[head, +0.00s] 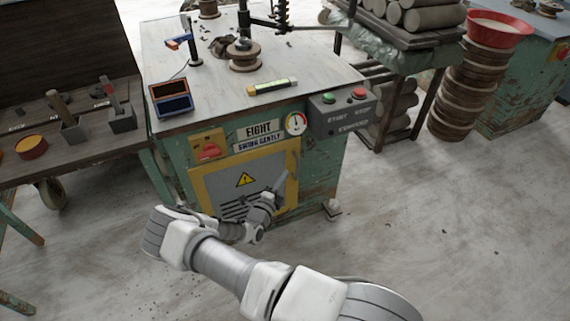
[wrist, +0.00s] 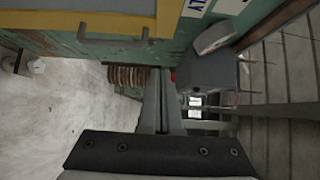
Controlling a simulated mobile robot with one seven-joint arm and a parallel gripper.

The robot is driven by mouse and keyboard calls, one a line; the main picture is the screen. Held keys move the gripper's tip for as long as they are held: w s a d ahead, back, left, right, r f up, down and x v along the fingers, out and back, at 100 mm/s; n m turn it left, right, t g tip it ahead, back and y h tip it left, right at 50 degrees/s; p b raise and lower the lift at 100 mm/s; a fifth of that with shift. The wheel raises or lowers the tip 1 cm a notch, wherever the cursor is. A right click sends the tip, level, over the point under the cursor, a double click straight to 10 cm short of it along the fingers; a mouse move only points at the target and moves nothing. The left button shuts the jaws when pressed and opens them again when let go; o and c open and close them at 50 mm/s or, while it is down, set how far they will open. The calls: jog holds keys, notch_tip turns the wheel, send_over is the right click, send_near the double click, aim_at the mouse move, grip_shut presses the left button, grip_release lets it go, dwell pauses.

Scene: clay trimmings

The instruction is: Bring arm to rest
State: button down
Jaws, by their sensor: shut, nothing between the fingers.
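My arm reaches out from the bottom of the head view, bent low in front of a worn green machine cabinet (head: 318,170). My gripper (head: 281,181) points up in front of the cabinet's yellow-framed door panel. I cannot tell whether it touches the panel. In the wrist view my gripper (wrist: 163,100) has its two fingers together with nothing between them. The grey button box (wrist: 208,72) is close to the fingertips in that view. It also shows on the cabinet's front right corner in the head view (head: 343,118), with a green and a red button.
The cabinet's top carries a spool (head: 244,57), a level (head: 272,87) and a small panel device (head: 171,98). A wooden bench (head: 60,155) stands left. A rack with clay logs (head: 395,110) and a stack with a red bowl (head: 497,30) stand right. Floor (head: 450,220) at right is clear.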

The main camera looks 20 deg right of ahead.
jog(key=shift+s+a, duration=0.1)
jog(key=shift+s, duration=0.05)
jog(key=s+d+r+m+g+y, duration=0.1)
jog(key=s+r+m+g, duration=0.55)
jog(key=r+m, duration=0.65)
jog(key=s+d+r+m+g+y, duration=0.1)
jog(key=s+r+m+g+y, duration=0.1)
jog(key=s+r+m+g, duration=0.75)
jog(key=s+a+r+m+t+y, duration=0.45)
jog(key=s+r+m, duration=0.35)
jog(key=r+m, duration=0.25)
jog(key=s+a+r+m+t+y, duration=0.5)
jog(key=s+r+m, duration=0.3)
jog(key=r+m, duration=0.3)
notch_tip(320, 180, up, 14)
jog(key=a+m+p, duration=0.1)
jog(key=p, duration=1.4)
jog(key=shift+a+r+g+p, duration=0.2)
jog(key=shift+a+g+p, duration=0.05)
jog(key=shift+g+p, duration=0.1)
